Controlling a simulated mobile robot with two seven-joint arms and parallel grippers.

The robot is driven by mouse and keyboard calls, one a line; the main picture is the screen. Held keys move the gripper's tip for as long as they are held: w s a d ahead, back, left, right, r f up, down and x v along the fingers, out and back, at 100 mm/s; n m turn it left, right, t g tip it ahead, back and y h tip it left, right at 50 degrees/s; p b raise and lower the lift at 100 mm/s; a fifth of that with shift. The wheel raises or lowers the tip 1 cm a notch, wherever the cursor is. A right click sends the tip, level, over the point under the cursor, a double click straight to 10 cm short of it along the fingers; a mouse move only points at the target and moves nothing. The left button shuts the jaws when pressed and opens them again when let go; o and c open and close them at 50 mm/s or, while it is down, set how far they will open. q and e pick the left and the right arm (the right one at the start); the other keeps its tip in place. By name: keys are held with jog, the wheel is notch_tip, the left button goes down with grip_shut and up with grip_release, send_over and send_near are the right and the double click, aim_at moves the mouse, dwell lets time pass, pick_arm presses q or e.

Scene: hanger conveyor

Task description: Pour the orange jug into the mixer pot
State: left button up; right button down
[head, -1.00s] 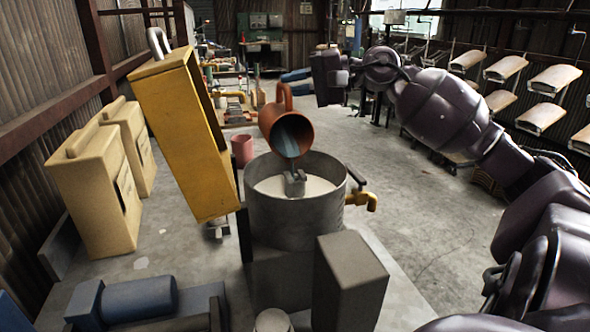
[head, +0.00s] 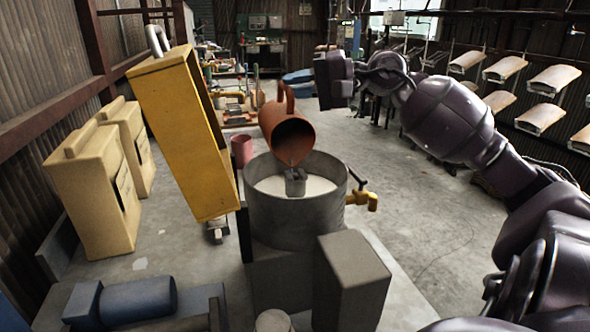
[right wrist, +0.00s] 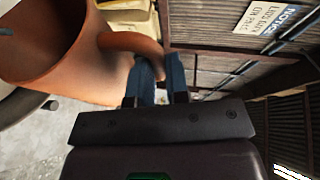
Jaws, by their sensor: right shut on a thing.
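The orange jug (head: 288,130) is tipped over the mixer pot (head: 295,215), its mouth facing down and toward me. Its inside looks dark, and no liquid surface shows in it. A faint thin streak shows just below its lip. The pot is a grey metal drum holding pale cream contents, with a grey mixer piece in the middle. My right gripper (right wrist: 160,82) has its blue fingers at the jug's handle (right wrist: 130,44) in the right wrist view and is shut on it. In the head view, my right arm reaches in from the right. My left gripper is out of view.
A yellow housing (head: 185,135) stands close at the pot's left. A yellow tap (head: 362,199) juts from the pot's right side, and a grey box (head: 350,280) stands in front. A pink cup (head: 242,150) is behind the pot. The floor to the right is open.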

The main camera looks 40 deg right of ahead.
dwell(0.3)
jog(key=shift+w+d+r, duration=0.1)
jog(key=shift+w+r, duration=0.05)
jog(key=shift+r, duration=0.05)
jog(key=w+m, duration=0.1)
jog(key=w+d+m+g, duration=0.1)
jog(key=w+r+m, duration=0.1)
jog(key=shift+w+d+g, duration=0.25)
jog(key=shift+d+g, duration=0.15)
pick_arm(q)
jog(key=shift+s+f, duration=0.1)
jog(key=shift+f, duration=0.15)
pick_arm(e)
jog(key=shift+w+d+r+m, duration=0.15)
jog(key=shift+w+d+m, duration=0.15)
jog(key=shift+w, duration=0.1)
jog(key=shift+g, duration=0.3)
